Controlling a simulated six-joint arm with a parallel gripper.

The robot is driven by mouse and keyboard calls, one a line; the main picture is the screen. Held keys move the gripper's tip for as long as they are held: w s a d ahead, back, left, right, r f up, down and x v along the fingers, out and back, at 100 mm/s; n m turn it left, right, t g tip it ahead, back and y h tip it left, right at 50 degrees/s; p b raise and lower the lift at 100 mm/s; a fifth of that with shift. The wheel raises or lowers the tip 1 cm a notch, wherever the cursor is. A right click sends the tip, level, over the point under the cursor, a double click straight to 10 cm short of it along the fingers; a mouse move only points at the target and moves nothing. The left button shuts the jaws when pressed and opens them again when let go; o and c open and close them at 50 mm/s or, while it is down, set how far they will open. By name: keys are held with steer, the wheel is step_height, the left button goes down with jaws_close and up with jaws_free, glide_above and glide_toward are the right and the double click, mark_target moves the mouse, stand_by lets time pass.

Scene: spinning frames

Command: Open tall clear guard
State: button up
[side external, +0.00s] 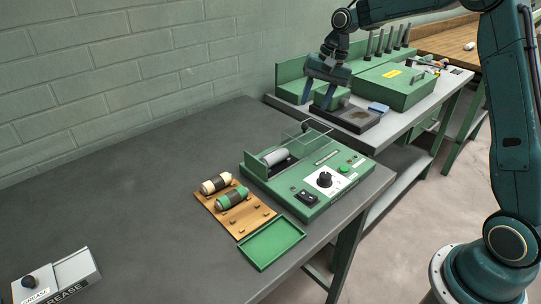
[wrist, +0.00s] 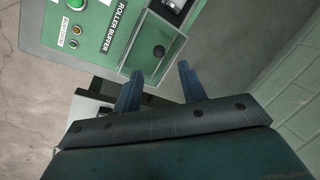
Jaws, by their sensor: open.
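The green roller buffer (side external: 310,200) stands on the dark bench with a pale roller (side external: 275,158) at its back left. Its clear guard (side external: 318,131) shows as a thin see-through outline at the machine's back. In the wrist view the guard (wrist: 172,50) is a transparent box beside the ROLLER BUFFER label, with a dark round knob (wrist: 158,51) on it. My gripper (side external: 314,105) is open and empty, up and behind the machine in the side view. In the wrist view my gripper's (wrist: 161,74) fingertips point at the guard's near edge; contact cannot be told.
A wooden rack (side external: 245,225) with two rollers and an empty green tray (side external: 271,243) sit beside the machine. A grease box (side external: 65,275) is at the front left. A second bench behind holds a green case (side external: 395,88) and a dark tray (side external: 355,119).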

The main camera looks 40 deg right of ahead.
steer(key=v, duration=0.7)
stand_by(0.3)
steer(key=s+a+r+n+t+h, duration=0.1)
steer(key=s+a+r+n, duration=0.2)
steer(key=s, duration=0.4)
steer(key=s+a+r+n+t, duration=0.1)
steer(key=s+a+r, duration=0.2)
steer(key=s+a, duration=0.35)
steer(key=s+f+n, duration=0.2)
steer(key=s, duration=0.7)
steer(key=s+a+f+n+t+h, duration=0.1)
steer(key=s+f+n, duration=0.2)
steer(key=s, duration=0.6)
steer(key=shift+a+f, duration=0.15)
steer(key=shift+f, duration=0.05)
